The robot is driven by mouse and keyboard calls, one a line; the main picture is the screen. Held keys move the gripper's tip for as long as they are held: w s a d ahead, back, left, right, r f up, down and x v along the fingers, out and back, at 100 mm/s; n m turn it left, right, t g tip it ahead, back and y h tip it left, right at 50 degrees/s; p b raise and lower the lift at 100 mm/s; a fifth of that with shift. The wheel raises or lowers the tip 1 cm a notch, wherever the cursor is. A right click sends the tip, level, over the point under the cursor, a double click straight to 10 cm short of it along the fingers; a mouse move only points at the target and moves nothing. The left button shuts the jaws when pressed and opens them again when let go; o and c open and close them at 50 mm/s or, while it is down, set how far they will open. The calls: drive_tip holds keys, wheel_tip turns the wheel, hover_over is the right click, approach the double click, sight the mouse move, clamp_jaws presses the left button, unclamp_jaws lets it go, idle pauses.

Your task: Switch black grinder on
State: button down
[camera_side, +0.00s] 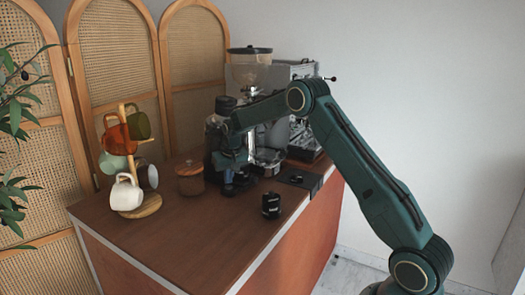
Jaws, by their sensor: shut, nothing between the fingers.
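My gripper (229,185) points down in front of the grinder, low over the counter. It is shut and holds nothing that I can see. I cannot tell whether it touches the grinder. The grinder's switch cannot be made out in this view.
A silver espresso machine (305,70) stands behind and right of the grinder. A small black cup (271,205) sits at the front right. The front counter (195,240) is clear.

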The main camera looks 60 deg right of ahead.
sight(229, 187)
drive_tip(key=shift+f, duration=0.7)
idle(0.9)
drive_tip(key=shift+r, duration=1.3)
drive_tip(key=shift+r, duration=0.15)
drive_tip(key=shift+r, duration=1.4)
